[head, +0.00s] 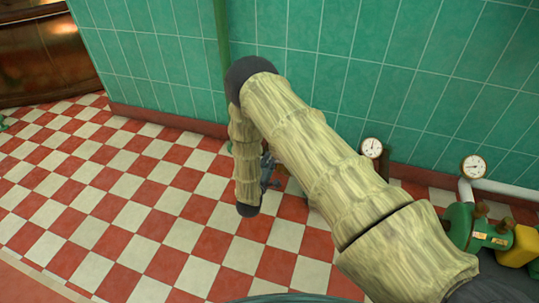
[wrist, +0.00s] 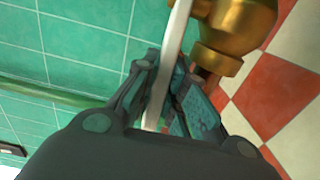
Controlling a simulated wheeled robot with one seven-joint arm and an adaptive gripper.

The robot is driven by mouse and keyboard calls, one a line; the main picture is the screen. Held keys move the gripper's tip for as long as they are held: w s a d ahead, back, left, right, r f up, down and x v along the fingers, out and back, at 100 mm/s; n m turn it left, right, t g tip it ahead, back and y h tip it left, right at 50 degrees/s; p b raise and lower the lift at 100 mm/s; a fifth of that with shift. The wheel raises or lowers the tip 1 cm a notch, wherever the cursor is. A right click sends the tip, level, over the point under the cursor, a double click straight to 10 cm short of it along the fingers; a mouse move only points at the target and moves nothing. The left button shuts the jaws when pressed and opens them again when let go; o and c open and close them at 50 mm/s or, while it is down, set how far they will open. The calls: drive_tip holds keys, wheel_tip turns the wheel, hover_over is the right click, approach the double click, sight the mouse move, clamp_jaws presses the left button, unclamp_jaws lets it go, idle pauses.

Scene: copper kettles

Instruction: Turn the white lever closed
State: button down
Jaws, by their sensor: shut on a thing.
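The white lever (wrist: 178,32) is a slim pale bar in the wrist view, running from the top edge down between my fingers, a little tilted. My gripper (wrist: 168,65) is shut on it, with a finger on each side. A brass valve body (wrist: 232,30) is beside the lever at the upper right. The joint between lever and valve cannot be made out. In the head view, my gripper (head: 268,170) is a small grey shape mostly hidden behind my arm, and the lever cannot be seen there.
A green tiled wall (head: 330,60) stands close behind. Two round gauges (head: 372,148) (head: 474,167) and a green pump with a yellow part (head: 518,246) are at the right. A copper vessel (head: 45,55) is at the far left. The checkered floor (head: 130,215) is open at the left.

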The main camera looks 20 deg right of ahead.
drive_tip(key=shift+a, duration=0.6)
drive_tip(key=c, duration=1.8)
unclamp_jaws()
drive_tip(key=shift+a, duration=0.15)
drive_tip(key=shift+o, duration=0.2)
drive_tip(key=shift+d, duration=0.25)
drive_tip(key=v, duration=1.2)
drive_tip(key=shift+s+d, duration=0.1)
drive_tip(key=shift+d, duration=0.05)
